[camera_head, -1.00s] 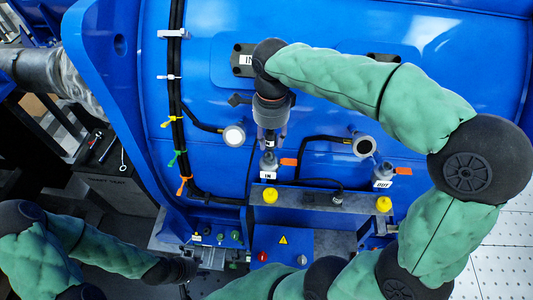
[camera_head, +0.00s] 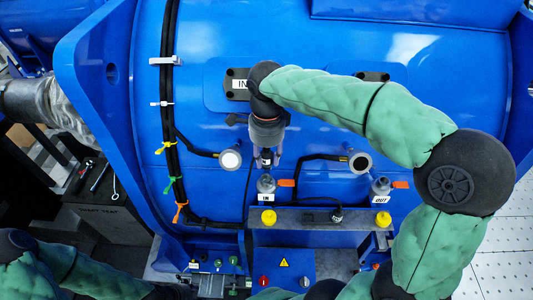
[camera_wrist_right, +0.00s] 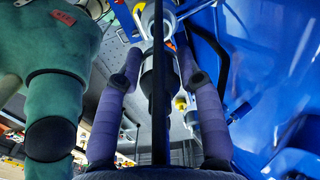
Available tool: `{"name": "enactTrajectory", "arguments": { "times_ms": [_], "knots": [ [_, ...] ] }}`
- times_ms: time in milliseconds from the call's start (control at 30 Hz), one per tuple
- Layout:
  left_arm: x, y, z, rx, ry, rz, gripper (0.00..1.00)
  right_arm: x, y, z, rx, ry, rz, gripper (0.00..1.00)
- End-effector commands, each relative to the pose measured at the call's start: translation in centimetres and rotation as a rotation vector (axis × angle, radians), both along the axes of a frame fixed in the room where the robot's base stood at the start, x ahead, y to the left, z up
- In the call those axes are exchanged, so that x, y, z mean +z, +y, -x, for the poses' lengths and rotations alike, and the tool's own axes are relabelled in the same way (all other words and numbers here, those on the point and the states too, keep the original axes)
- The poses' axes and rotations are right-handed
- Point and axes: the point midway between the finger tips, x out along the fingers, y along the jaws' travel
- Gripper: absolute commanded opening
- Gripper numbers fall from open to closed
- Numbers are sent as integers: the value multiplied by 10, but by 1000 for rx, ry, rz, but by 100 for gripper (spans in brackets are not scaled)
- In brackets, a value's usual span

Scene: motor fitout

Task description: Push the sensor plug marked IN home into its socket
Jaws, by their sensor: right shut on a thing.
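My right gripper (camera_head: 266,155) points down over the grey socket fitting (camera_head: 266,184), which has a white IN label below it. The gripper is shut on the sensor plug (camera_head: 266,160), a dark, slim piece with a small pale mark, in line above the fitting. I cannot tell whether its tip touches or has entered it. In the right wrist view, the two purple-wrapped fingers of the right gripper (camera_wrist_right: 158,68) flank a grey cylinder, and a black cable crosses the middle. My left gripper (camera_head: 172,292) is low at the picture's bottom edge, too dark and cut off to read.
A yellow cap (camera_head: 268,217) sits in front of the IN fitting. A black cable bundle (camera_head: 168,110) runs down the blue housing.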

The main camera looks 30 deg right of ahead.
Motion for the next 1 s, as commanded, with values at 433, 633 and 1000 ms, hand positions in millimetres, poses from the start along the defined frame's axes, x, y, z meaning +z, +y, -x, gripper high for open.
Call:
{"name": "enactTrajectory", "arguments": {
  "times_ms": [433,633,1000],
  "knots": [
    [-29,0,0,0,0,0,40,-39,0,0,0,0,0,4],
    [-32,0,0,0,0,0,40,-43,0,0,0,-1,0,4],
    [-31,0,0,0,0,0,40,-42,0,0,0,-1,0,4]
  ]
}}
